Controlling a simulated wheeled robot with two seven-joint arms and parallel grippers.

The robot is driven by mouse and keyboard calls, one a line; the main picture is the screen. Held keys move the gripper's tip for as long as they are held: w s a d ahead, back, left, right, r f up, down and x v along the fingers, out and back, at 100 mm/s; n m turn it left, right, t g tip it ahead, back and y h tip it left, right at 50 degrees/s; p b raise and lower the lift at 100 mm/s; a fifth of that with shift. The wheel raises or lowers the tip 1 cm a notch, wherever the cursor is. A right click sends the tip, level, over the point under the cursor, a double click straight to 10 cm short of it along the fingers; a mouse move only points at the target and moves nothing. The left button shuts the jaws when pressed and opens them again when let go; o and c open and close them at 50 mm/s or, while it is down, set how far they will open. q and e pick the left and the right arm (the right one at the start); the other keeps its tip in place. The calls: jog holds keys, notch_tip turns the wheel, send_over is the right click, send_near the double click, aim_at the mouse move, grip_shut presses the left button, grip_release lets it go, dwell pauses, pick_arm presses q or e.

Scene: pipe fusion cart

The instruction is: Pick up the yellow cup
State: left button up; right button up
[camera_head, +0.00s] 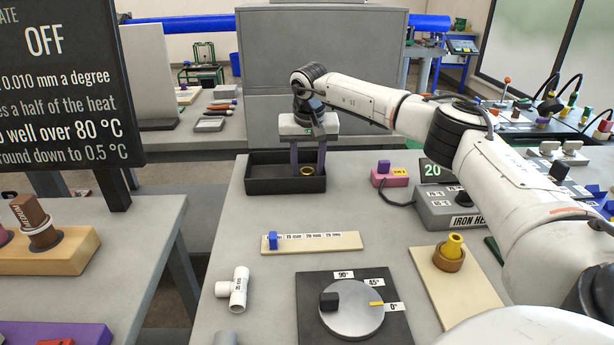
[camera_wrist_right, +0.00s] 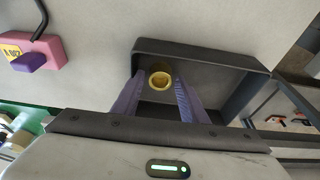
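A small round yellow cup (camera_head: 307,171) with a dark hollow middle is in the black tray (camera_head: 262,187) at the back of the table. The wrist view also shows the cup (camera_wrist_right: 160,80) near one end of the tray (camera_wrist_right: 215,62). My right gripper (camera_head: 307,172) points down over the tray. Its two purple fingers are spread apart. In the wrist view the right gripper's fingertips (camera_wrist_right: 159,78) are on either side of the cup, with small gaps showing. I cannot tell exactly how far down the fingertips reach. My left gripper is not in view.
A yellow stepped piece in a brown ring (camera_head: 449,262) stands on a beige board. A pink block (camera_head: 389,177) and a grey iron heater box (camera_head: 452,207) are right of the tray. A dial (camera_head: 352,308), ruler strip (camera_head: 311,243) and white pipe fitting (camera_head: 237,288) lie nearer.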

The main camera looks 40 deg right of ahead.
jog(key=shift+w+d+f, duration=0.1)
jog(key=shift+f, duration=0.4)
jog(key=c, duration=0.8)
jog(key=shift+r, duration=0.1)
jog(key=shift+c, duration=0.2)
